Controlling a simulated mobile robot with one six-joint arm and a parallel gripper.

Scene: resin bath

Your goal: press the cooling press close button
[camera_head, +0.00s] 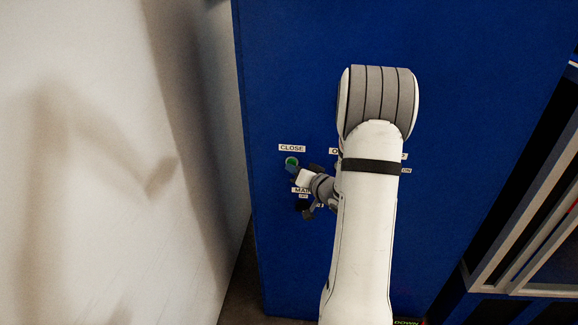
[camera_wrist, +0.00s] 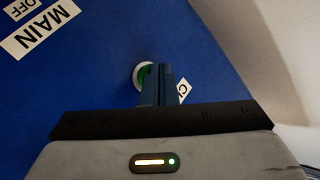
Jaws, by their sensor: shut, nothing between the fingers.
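The close button (camera_head: 291,161) is a green round button in a pale ring, under a white CLOSE label (camera_head: 292,148) on the blue press panel (camera_head: 290,80). In the wrist view the green button (camera_wrist: 141,75) shows partly behind my gripper's fingers. My gripper (camera_head: 291,169) is at the panel, just below the button in the head view. In the wrist view the shut fingers (camera_wrist: 157,84) overlap the button's right side, with nothing held. I cannot tell whether the fingertips touch the button. The fingers partly cover the CLOSE label (camera_wrist: 184,91) there.
My arm hides other controls and labels to the right. A pale wall (camera_head: 90,150) stands close on the left. A dark framed structure (camera_head: 530,220) is at the right.

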